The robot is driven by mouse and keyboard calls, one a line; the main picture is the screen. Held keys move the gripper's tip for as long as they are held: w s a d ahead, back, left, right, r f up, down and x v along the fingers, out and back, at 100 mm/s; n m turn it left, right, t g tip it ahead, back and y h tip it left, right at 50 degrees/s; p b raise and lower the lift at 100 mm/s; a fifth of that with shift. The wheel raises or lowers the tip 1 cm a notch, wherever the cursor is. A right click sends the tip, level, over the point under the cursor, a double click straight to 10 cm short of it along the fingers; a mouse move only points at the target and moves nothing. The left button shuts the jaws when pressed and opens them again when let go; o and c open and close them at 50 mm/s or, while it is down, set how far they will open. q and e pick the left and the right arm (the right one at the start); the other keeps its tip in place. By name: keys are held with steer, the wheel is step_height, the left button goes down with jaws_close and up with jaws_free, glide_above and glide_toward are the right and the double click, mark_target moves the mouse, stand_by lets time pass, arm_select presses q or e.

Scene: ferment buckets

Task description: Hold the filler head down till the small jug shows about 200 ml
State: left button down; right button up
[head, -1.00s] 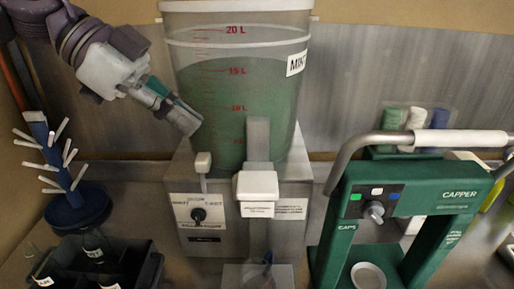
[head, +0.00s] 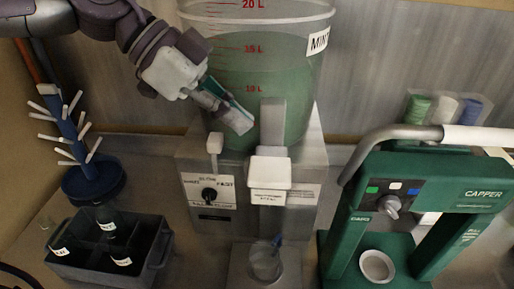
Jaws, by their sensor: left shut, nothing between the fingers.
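The filler head, a white block (head: 270,172) on a grey column, stands in front of the steel filler housing (head: 310,150). A small clear jug (head: 265,262) stands on the plate below it; its fill level is too small to read. A blue item shows at the jug's rim. A large clear bucket (head: 262,75) marked MINT holds green liquid on top of the housing. My left gripper (head: 243,124) is shut and empty, in front of the bucket, above and left of the filler head and apart from it. My right gripper is not in view.
A blue drying rack (head: 92,180) with white pegs stands at left. A dark crate (head: 160,262) with several labelled bottles is in front of it. A green capper (head: 440,185) with a grey lever stands at right, with coloured rolls (head: 444,108) behind it.

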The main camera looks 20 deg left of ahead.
mark_target(274, 170)
arm_select(q)
steer(key=x, duration=0.3)
steer(key=shift+d+f+p, duration=0.15)
steer(key=shift+d+p, duration=0.15)
steer(key=shift+p, duration=0.1)
steer(key=f, duration=0.1)
steer(key=f+p, duration=0.1)
steer(key=f, duration=0.1)
steer(key=shift+w+d+f, duration=0.15)
steer(key=shift+d+f, duration=0.05)
steer(key=shift+d, duration=0.05)
steer(key=shift+a+f, duration=0.1)
steer(key=shift+f, duration=0.5)
